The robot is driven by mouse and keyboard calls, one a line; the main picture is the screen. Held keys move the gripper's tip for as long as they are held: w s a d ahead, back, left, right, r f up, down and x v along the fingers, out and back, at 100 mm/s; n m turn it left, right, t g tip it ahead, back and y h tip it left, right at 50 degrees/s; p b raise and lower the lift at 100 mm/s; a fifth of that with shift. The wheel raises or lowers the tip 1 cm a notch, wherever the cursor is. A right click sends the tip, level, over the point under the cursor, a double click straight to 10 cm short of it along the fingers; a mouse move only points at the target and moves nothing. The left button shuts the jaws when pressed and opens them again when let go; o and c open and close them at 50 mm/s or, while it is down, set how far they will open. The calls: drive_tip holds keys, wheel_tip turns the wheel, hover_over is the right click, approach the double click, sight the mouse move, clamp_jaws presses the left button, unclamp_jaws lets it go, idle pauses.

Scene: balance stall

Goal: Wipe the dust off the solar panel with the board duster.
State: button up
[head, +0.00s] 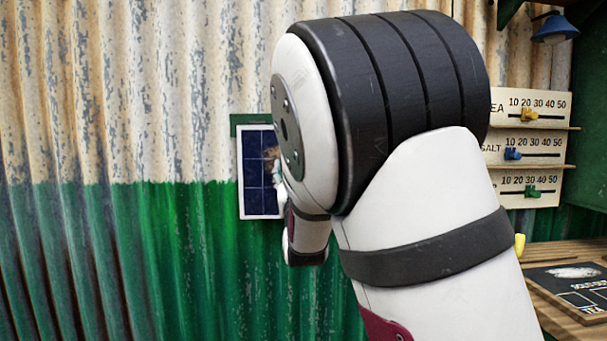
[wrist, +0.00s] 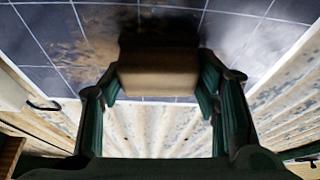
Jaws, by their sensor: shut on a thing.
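The solar panel (head: 256,172) is a dark blue gridded panel in a pale frame on the corrugated wall. My arm hides part of its right side in the head view. A brown dust patch (head: 271,155) shows near its upper right. In the wrist view the panel (wrist: 45,50) fills the top, with brown dust (wrist: 92,52) left of the middle. My gripper (wrist: 160,90) is shut on the board duster (wrist: 158,72), a tan block with a dark far side, held between both fingers. The duster is at the panel face; I cannot tell whether it touches. The head view hides the gripper.
Slider boards marked up to 50 (head: 530,148) stand on shelves at the right. A wooden counter (head: 565,256) holds a dark board (head: 572,285) at the lower right. A blue lamp (head: 555,28) hangs at the upper right. The wall (head: 110,150) left of the panel is clear.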

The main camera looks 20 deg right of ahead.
sight(273, 158)
drive_tip(key=shift+w+a+b, duration=0.15)
drive_tip(key=shift+w+a, duration=0.25)
drive_tip(key=shift+a, duration=0.85)
drive_tip(key=shift+w+a+b, duration=0.1)
drive_tip(key=shift+w+a, duration=0.35)
drive_tip(key=shift+a, duration=0.75)
drive_tip(key=shift+w+a+b, duration=0.15)
drive_tip(key=shift+w+a, duration=0.25)
drive_tip(key=shift+a, duration=0.85)
drive_tip(key=shift+s+r+p, duration=0.1)
drive_tip(key=shift+r+p, duration=0.2)
drive_tip(key=shift+r, duration=0.5)
drive_tip(key=shift+s+d+f+b, duration=0.15)
drive_tip(key=shift+d+b, duration=0.2)
drive_tip(key=shift+d, duration=0.3)
drive_tip(key=shift+s+d+r+b, duration=0.15)
drive_tip(key=shift+d+b, duration=0.2)
drive_tip(key=shift+d, duration=0.25)
drive_tip(key=s+d+b, duration=0.2)
drive_tip(key=d+b, duration=0.3)
drive_tip(key=d, duration=0.3)
drive_tip(key=s+d+b, duration=0.3)
drive_tip(key=d+b, duration=0.2)
drive_tip(key=d, duration=0.2)
drive_tip(key=shift+d, duration=0.35)
drive_tip(key=shift+s, duration=0.15)
